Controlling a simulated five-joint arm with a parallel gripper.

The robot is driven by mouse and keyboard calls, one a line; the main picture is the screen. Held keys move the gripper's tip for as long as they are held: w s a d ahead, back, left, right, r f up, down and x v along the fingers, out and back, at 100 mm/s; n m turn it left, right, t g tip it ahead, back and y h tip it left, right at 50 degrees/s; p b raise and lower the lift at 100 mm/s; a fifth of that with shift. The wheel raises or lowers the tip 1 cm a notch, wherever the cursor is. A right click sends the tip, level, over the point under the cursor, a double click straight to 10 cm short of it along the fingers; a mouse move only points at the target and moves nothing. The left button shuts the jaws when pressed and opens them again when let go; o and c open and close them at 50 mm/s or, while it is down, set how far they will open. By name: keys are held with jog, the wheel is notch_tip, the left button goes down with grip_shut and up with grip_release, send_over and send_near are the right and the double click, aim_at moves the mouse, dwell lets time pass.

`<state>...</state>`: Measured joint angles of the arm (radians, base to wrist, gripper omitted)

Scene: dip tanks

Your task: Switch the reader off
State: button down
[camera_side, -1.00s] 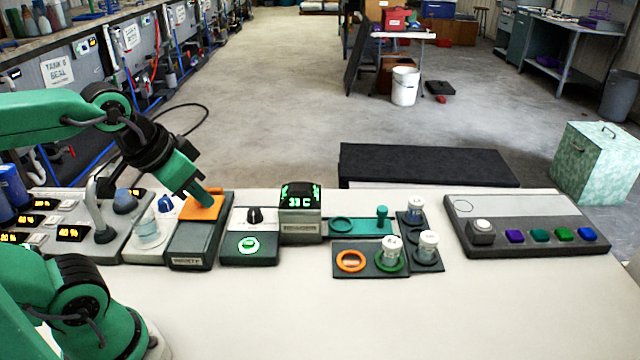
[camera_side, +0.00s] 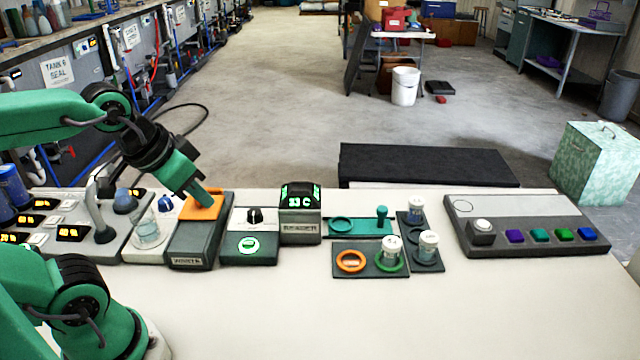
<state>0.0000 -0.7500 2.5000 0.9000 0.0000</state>
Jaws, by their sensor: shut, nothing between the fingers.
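The reader (camera_side: 300,228) is a grey box with a lit green display showing "33 C" and a label on its front. To its left is a grey-and-white box (camera_side: 249,250) with a black knob (camera_side: 254,216) and a round button lit green (camera_side: 248,245). I cannot tell whether this box belongs to the reader. My gripper (camera_side: 207,202) is shut and empty. Its tip points down at the orange top (camera_side: 203,210) of a dark box (camera_side: 192,245), left of the knob box. It looks in contact, but I cannot be sure.
Right of the reader are a teal rack (camera_side: 360,227), an orange ring (camera_side: 351,261) and several lidded jars (camera_side: 428,243). A grey panel (camera_side: 525,228) with coloured buttons is further right. A glass beaker (camera_side: 147,231) stands left of my gripper. The front of the table is clear.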

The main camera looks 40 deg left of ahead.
jog(key=shift+w, duration=0.1)
dwell(0.3)
jog(key=n+g, duration=0.6)
jog(key=n, duration=2.1)
send_over(248, 243)
notch_tip(248, 243, down, 7)
jog(key=shift+r, duration=0.2)
jog(key=shift+f, duration=0.1)
notch_tip(248, 243, down, 14)
jog(key=shift+r, duration=0.1)
